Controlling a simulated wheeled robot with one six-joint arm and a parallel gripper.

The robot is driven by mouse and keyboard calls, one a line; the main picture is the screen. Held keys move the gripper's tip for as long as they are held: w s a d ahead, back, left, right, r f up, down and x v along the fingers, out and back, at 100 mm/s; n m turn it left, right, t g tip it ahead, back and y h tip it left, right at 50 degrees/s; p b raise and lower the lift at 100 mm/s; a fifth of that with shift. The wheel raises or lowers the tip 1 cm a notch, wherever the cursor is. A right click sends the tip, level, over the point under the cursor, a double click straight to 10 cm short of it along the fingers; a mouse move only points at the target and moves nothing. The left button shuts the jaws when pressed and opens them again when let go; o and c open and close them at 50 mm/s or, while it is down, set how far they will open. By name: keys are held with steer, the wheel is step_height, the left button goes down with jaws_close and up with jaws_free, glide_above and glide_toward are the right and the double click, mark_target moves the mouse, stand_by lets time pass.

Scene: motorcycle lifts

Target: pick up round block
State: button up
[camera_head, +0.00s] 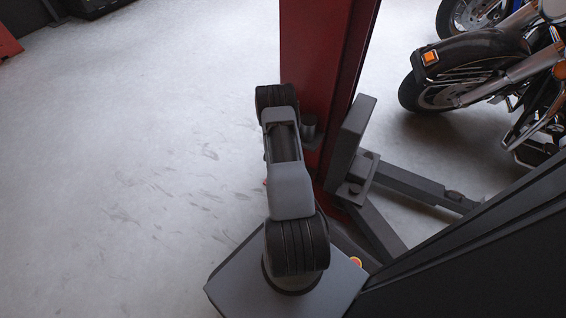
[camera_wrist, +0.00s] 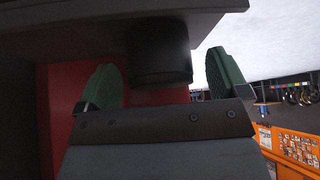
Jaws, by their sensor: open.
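A dark round block (camera_wrist: 160,62) shows in the wrist view, against the underside of a dark grey plate (camera_wrist: 60,30) as pictured. My gripper (camera_wrist: 161,70) is open, with one green finger on each side of the block. The left finger stands well apart from it; the right finger is nearer, and I cannot tell whether it touches. In the head view a small dark cylinder (camera_head: 309,128) sits beside the red post, just right of my arm; it may be the same block. My gripper's fingers are hidden there by my arm.
A red lift post (camera_head: 322,60) rises close to my arm. Dark lift arms (camera_head: 415,187) spread low on its right. A motorcycle (camera_head: 475,70) stands at upper right. An orange cabinet (camera_wrist: 292,150) shows in the wrist view.

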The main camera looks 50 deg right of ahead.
steer(key=c, duration=1)
steer(key=shift+c, duration=0.3)
steer(key=shift+r, duration=0.15)
